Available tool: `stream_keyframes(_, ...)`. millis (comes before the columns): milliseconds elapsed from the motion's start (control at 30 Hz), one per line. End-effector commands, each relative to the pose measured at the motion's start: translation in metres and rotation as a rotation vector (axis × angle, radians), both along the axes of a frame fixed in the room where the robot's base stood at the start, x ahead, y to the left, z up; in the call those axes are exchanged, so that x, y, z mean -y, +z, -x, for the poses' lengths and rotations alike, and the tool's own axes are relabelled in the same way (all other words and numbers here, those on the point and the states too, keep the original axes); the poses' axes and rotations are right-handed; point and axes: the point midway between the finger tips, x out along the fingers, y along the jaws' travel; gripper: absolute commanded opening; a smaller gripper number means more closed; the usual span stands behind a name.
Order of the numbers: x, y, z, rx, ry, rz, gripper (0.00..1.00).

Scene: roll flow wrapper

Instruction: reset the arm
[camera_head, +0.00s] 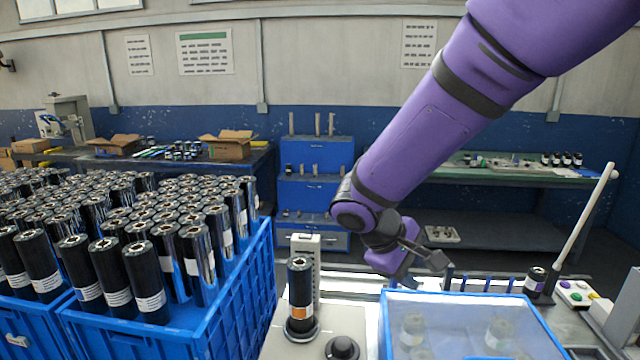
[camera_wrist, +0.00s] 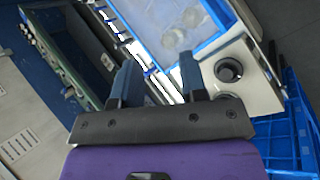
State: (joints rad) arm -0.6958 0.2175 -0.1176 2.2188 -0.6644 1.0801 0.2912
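My purple arm (camera_head: 430,130) reaches in from the top right of the head view. My gripper (camera_head: 430,246) hangs above the wrapper machine, behind the clear-lidded blue frame (camera_head: 462,297). In the wrist view the two fingers of my gripper (camera_wrist: 158,76) stand apart with nothing between them. A black roll with an orange label (camera_head: 300,295) stands upright on a round base to the left of my gripper, apart from it.
Blue crates (camera_head: 235,300) full of upright black rolls fill the left. A black knob (camera_head: 342,350) sits on the machine; a pale slanted rod (camera_head: 585,215) and a button box (camera_head: 577,294) are at right. A green-topped bench (camera_head: 510,172) stands behind.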

Motion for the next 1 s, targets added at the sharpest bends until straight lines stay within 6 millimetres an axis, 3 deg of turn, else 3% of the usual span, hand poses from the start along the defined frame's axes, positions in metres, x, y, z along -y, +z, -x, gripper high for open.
stream_keyframes(200,0.046,0.044,0.026,0.047,-0.143,-0.179,0.39)
stream_keyframes(500,0.095,0.091,0.073,0.151,-0.307,-0.409,0.39)
stream_keyframes(700,0.117,0.115,0.11,0.245,-0.397,-0.55,0.39)
stream_keyframes(1000,0.136,0.14,0.163,0.424,-0.495,-0.73,0.39)
